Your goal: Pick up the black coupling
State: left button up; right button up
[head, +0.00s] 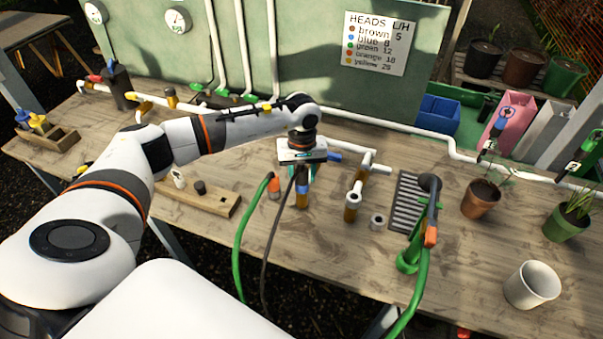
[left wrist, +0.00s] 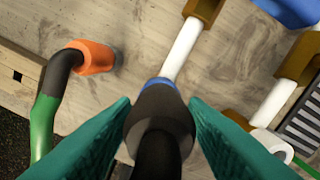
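A short black cylinder (head: 200,187), which looks like the black coupling, stands on a wooden rack (head: 222,203) left of my left gripper. My left gripper (head: 303,172) is over the middle of the bench, right of that rack. In the left wrist view its teal fingers (left wrist: 160,112) lie against both sides of a dark hose end (left wrist: 158,128) with a blue rim. A white pipe (left wrist: 182,50) runs on from this blue rim; whether they are joined is hidden. My right gripper is not in view.
A green hose with an orange end (head: 274,187) lies just left of my left gripper. A grey ring (head: 378,222), a black grate (head: 407,200) and a hooked hose with an orange end (head: 431,236) are on the right.

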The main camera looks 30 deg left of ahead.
pick_arm(q)
jog(key=c, duration=0.6)
jog(key=shift+r, duration=0.35)
notch_tip(320, 180, up, 9)
jog(key=b, duration=0.3)
jog(key=shift+r, duration=0.2)
jog(key=shift+r+p, duration=1.2)
jog(key=shift+r, duration=1.3)
